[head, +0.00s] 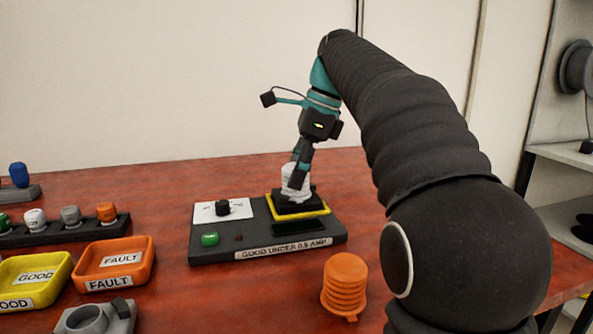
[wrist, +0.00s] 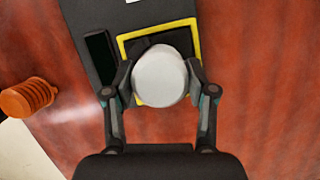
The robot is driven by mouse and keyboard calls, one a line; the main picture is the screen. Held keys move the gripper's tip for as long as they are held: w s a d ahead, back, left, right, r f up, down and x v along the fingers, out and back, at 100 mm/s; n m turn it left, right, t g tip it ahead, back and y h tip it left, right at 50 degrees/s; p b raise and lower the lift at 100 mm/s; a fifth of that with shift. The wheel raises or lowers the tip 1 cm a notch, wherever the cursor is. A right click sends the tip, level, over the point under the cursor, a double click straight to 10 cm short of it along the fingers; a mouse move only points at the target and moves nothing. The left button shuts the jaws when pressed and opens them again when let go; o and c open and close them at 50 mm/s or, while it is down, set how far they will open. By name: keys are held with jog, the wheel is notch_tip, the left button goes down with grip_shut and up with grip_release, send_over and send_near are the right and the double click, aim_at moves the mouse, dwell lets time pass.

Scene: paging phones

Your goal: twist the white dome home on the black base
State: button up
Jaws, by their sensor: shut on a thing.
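The white dome (head: 296,184) stands upright on the black base (head: 297,206), inside a yellow square frame on the grey test unit. My gripper (head: 299,181) comes down from above and is shut on the dome. In the wrist view the dome (wrist: 160,76) sits between the two fingers, one on each side. The black base (wrist: 143,44) shows only partly behind the dome there. I cannot tell how far the dome is turned on the base.
The test unit (head: 222,246) has a knob, a green button and a dark display. An orange ribbed part (head: 344,285) stands in front. A yellow GOOD tray (head: 36,276), an orange FAULT tray (head: 115,262) and a rack of coloured domes (head: 62,232) are at left. The table's right side is clear.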

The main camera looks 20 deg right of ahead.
dwell(0.3)
jog(key=shift+m+t, duration=0.4)
jog(key=shift+m, duration=0.9)
jog(key=shift+m+t+h, duration=0.4)
jog(key=shift+m, duration=0.8)
jog(key=shift+s+m, duration=0.1)
jog(key=shift+m, duration=0.8)
jog(key=shift+m+t+h, duration=0.3)
jog(key=shift+m+h, duration=0.3)
jog(key=shift+m, duration=0.9)
